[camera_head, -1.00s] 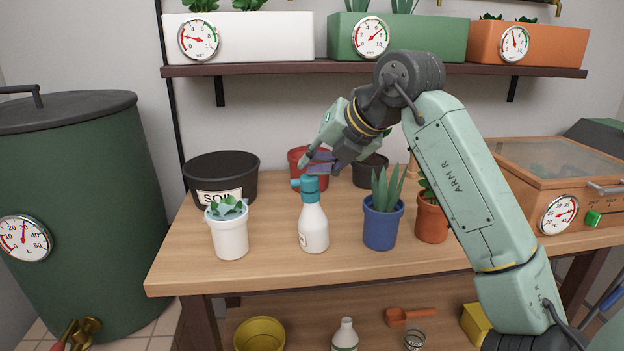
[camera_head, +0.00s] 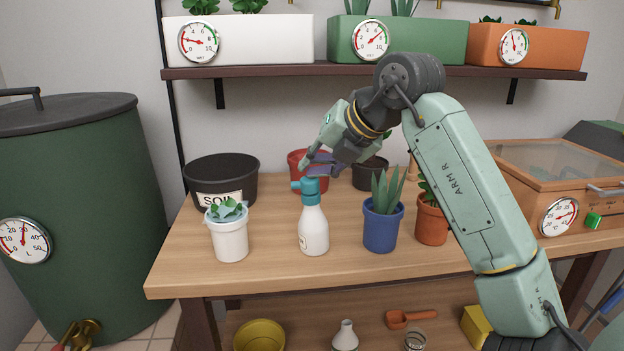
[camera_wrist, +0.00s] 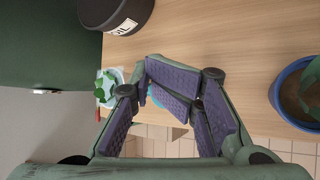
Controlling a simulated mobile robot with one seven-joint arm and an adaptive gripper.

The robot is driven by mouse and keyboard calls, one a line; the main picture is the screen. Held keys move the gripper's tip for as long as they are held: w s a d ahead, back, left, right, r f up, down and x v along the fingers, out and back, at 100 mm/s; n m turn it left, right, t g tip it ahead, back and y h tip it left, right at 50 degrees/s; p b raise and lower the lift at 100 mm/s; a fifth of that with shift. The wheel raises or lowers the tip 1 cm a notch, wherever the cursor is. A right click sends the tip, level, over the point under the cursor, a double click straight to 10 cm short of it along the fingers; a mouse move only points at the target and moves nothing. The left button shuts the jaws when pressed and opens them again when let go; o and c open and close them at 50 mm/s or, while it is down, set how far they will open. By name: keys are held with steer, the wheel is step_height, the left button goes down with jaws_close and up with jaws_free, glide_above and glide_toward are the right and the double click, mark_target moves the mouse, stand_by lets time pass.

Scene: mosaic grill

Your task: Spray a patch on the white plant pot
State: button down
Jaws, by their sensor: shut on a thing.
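The white plant pot (camera_head: 231,239) stands upright near the bench's front left, with pale green leaves on top. The wrist view shows its leaves (camera_wrist: 107,86) left of my fingers. A white spray bottle (camera_head: 314,232) with a teal head stands upright to the pot's right, its nozzle pointing left, toward the pot. My gripper (camera_head: 319,166) is shut on the bottle's head from above. In the wrist view, a bit of teal (camera_wrist: 156,97) shows between the purple finger pads. I cannot tell whether the bottle's base touches the bench. No spray is clearly visible.
A black soil tub (camera_head: 221,172) stands behind the pot. A blue pot (camera_head: 382,231) and a terracotta pot (camera_head: 431,224) stand right of the bottle. A red pot (camera_head: 299,158) is behind it. A shelf (camera_head: 330,70) with planters runs above.

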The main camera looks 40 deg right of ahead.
steer(key=shift+f, duration=0.1)
steer(key=shift+f+b, duration=0.4)
steer(key=shift+f, duration=0.05)
steer(key=shift+r, duration=0.1)
stand_by(0.3)
steer(key=shift+r+p, duration=0.3)
steer(key=shift+r, duration=0.15)
step_height(320, 180, up, 6)
steer(key=p, duration=0.4)
steer(key=shift+p, duration=0.3)
steer(key=shift+w, duration=0.1)
stand_by(0.4)
